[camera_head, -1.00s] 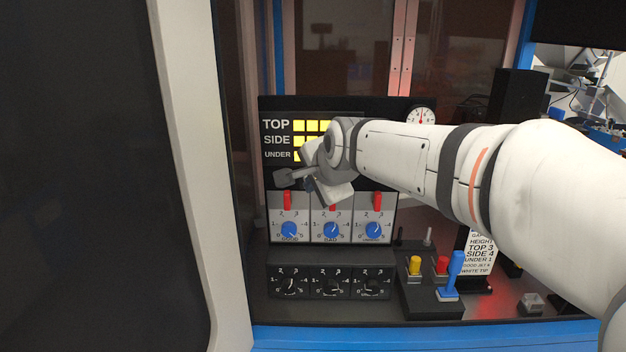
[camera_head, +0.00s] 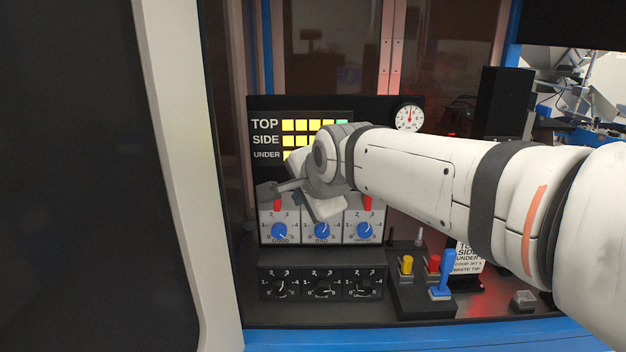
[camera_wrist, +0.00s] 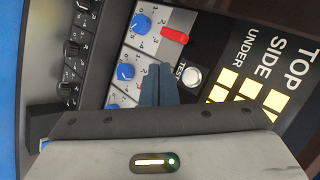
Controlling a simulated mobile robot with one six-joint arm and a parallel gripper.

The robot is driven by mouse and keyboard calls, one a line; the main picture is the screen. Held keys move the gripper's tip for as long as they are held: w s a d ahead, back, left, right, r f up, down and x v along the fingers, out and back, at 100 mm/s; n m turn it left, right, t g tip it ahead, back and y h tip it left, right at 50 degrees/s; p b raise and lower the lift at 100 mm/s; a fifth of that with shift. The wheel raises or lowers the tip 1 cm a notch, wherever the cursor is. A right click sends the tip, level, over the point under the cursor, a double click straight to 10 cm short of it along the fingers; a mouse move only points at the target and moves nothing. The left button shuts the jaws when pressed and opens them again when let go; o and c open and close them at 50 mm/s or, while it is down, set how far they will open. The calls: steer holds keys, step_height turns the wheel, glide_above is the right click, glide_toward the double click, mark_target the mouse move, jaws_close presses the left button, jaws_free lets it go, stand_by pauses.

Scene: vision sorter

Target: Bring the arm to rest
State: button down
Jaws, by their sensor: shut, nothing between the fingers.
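My arm (camera_head: 415,170) reaches in from the right of the head view, across the front of the control panel. My gripper (camera_head: 285,187) is at its left end, in front of the panel between the yellow lamp rows and the blue dials. In the wrist view my gripper's fingers (camera_wrist: 159,85) are together and empty, over the panel by the white TEST button (camera_wrist: 192,78). Whether they touch the panel cannot be told. My arm hides part of the SIDE and UNDER lamp rows.
Blue dials (camera_head: 280,231) with red switches sit above a row of black dials (camera_head: 322,288). A box with a yellow button (camera_head: 406,265), a red button (camera_head: 433,264) and a blue lever (camera_head: 445,270) stands right of them. A gauge (camera_head: 409,117) is above my arm.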

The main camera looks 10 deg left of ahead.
stand_by(0.3)
steer(key=s+d+f+n+g+h, duration=0.1)
steer(key=s+d+f+n+h, duration=0.3)
steer(key=d, duration=0.6)
steer(key=s+d+f+g, duration=0.1)
steer(key=s+d+f, duration=0.1)
steer(key=d+f, duration=0.6)
steer(key=s+d+f+n+g+h, duration=0.1)
steer(key=s+d+f+n+g, duration=0.2)
steer(key=s+d, duration=0.9)
step_height(320, 180, down, 3)
steer(key=shift+f+n+h, duration=0.15)
steer(key=shift+n+h, duration=0.25)
steer(key=shift+n, duration=0.2)
steer(key=shift+d, duration=0.1)
